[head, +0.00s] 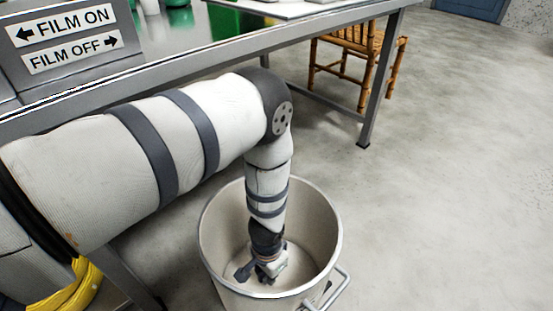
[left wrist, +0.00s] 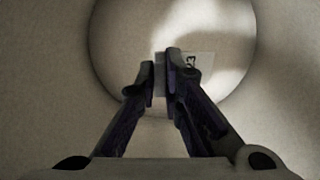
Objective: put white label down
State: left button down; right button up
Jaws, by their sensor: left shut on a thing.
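My left arm reaches down into a large pale round bin (head: 325,225), and my left gripper (head: 264,272) is low inside it, near the bottom. In the left wrist view, my gripper's two dark fingers (left wrist: 160,72) are close together, shut on a small white label (left wrist: 199,62) with a dark printed mark. Part of the label is hidden behind the fingers. The bin's round floor (left wrist: 215,25) shows beyond it; I cannot tell whether the label touches the floor. My right gripper is not in view.
A grey metal table (head: 180,68) stands behind the bin, with a FILM ON / FILM OFF sign (head: 65,40) at left. A bamboo chair (head: 360,50) is behind it. A yellow coil (head: 80,290) lies at lower left. The floor at right is clear.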

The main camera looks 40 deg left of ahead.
pick_arm(q)
notch_tip(320, 180, down, 11)
jog(key=b, duration=0.5)
jog(key=shift+r, duration=0.2)
jog(key=c, duration=1.7)
grip_release()
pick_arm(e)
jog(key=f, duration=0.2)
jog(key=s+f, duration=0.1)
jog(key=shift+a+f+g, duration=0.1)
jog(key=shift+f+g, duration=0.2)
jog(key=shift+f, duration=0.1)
pick_arm(q)
notch_tip(320, 180, up, 13)
jog(key=p, duration=0.6)
jog(key=shift+f, duration=0.15)
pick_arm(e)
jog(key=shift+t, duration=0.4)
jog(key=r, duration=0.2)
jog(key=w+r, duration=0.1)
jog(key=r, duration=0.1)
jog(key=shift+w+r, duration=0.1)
